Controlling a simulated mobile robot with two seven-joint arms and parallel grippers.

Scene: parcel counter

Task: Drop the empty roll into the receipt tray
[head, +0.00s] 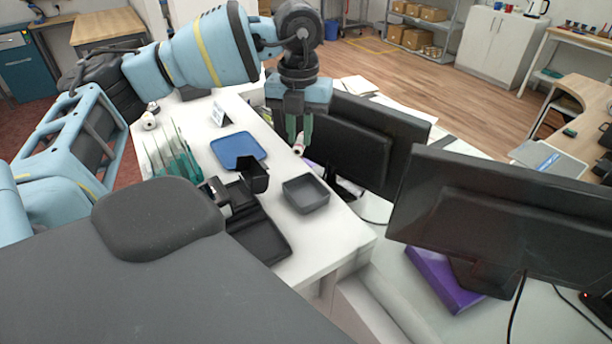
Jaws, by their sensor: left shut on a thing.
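My left gripper (299,135) points down over the counter, in front of the back of a black monitor. Its green fingers are shut on the small, pale empty roll (299,149), which shows at their tips. A dark grey open tray (305,205), which looks empty, lies on the counter nearer to me, below the gripper in the picture. A flat blue tray (238,150) lies to the left of the gripper. I cannot tell for sure which one is the receipt tray. My right gripper is not in view.
Black monitors (350,145) (500,215) stand to the right of the counter. A black device (240,200) stands left of the grey tray. Green-based upright spikes (180,165) and a white roll (148,121) are at the left. A small sign (221,114) stands behind the blue tray.

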